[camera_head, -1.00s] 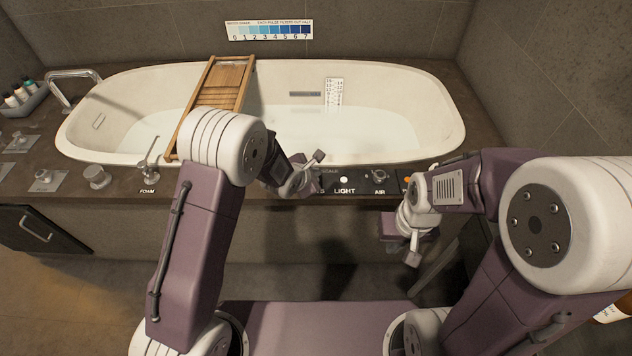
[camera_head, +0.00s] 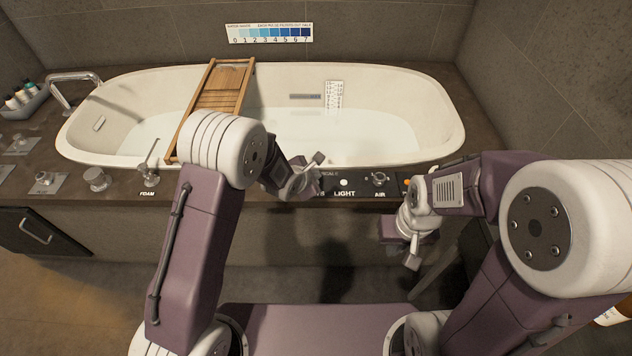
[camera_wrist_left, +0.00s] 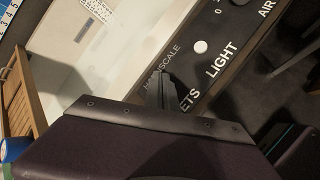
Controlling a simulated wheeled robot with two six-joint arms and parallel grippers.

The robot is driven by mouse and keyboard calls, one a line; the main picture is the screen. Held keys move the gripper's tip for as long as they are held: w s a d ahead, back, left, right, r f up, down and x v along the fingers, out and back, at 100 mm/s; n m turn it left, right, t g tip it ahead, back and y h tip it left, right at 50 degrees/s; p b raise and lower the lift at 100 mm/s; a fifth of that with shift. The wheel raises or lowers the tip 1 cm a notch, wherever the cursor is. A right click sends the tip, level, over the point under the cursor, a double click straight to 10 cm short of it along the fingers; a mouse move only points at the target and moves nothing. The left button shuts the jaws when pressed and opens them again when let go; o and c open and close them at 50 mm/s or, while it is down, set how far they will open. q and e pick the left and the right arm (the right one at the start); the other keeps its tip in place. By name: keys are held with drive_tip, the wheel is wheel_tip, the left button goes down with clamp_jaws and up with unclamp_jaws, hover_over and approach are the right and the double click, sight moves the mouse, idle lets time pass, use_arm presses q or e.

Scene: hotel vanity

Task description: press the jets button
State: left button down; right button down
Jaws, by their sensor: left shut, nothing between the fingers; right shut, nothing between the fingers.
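The dark control panel (camera_head: 360,184) runs along the tub's front ledge. In the left wrist view, its lettering "ETS" (camera_wrist_left: 190,100) shows beside my left gripper (camera_wrist_left: 165,88), the front of the word covered. The jets button itself is hidden behind the gripper. In the head view my left gripper (camera_head: 312,180) is shut and empty at the panel's left end; I cannot tell whether it touches the button. A round white light button (camera_wrist_left: 200,47) sits above the word LIGHT. My right gripper (camera_head: 412,258) is shut and empty, low in front of the tub's front face.
The AIR knob (camera_head: 379,179) stands right of the light button. A wooden tray (camera_head: 217,92) spans the filled bathtub (camera_head: 425,100). The FOAM lever (camera_head: 150,172) and a round knob (camera_head: 97,179) stand on the left ledge. A faucet (camera_head: 72,82) and bottles are further left.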

idle(0.8)
use_arm(q)
drive_tip(key=shift+f, duration=0.4)
drive_tip(key=shift+f, duration=0.4)
idle(0.4)
drive_tip(key=shift+r, duration=0.1)
drive_tip(key=shift+r+p, duration=0.7)
drive_tip(key=shift+r, duration=0.1)
wheel_tip(320, 180, up, 5)
drive_tip(key=p, duration=0.5)
